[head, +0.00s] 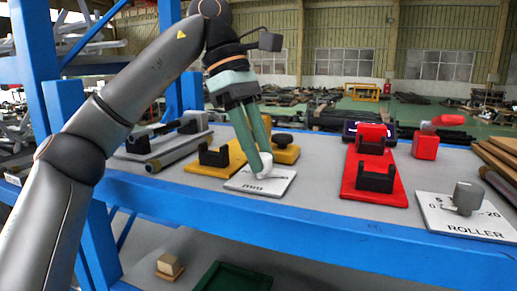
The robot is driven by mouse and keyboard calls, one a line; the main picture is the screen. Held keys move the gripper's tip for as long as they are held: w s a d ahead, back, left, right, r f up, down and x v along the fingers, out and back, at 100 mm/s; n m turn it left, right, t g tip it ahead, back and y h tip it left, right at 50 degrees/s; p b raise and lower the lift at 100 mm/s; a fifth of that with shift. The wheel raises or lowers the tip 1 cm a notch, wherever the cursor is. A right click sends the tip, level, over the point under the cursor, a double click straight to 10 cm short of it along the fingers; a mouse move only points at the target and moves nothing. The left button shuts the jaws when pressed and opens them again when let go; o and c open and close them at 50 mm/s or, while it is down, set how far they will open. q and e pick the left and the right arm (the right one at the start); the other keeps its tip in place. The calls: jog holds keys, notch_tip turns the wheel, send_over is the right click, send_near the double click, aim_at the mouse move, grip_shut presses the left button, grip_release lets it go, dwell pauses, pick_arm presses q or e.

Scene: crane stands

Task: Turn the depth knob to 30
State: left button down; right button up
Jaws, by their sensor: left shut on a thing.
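A white plate with dark print (247,187) lies on the grey shelf top, left of the middle. A small pale knob (265,166) stands on it, partly hidden by the fingers. My left gripper (262,170) points down from above and is shut on this knob. The print on the plate is too small and too covered to read as a setting. A second white plate marked ROLLER (477,229) lies at the right, with a grey knob (467,197) and a scale showing 0 and 20. My right gripper is not in view.
Blue rails edge the shelf. Bare grey surface lies between the plate and the red stand.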

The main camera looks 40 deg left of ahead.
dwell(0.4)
pick_arm(q)
jog(key=c, duration=0.5)
grip_release()
jog(key=v, duration=0.7)
jog(key=shift+r, duration=0.25)
jog(key=shift+a, duration=0.1)
dwell(0.7)
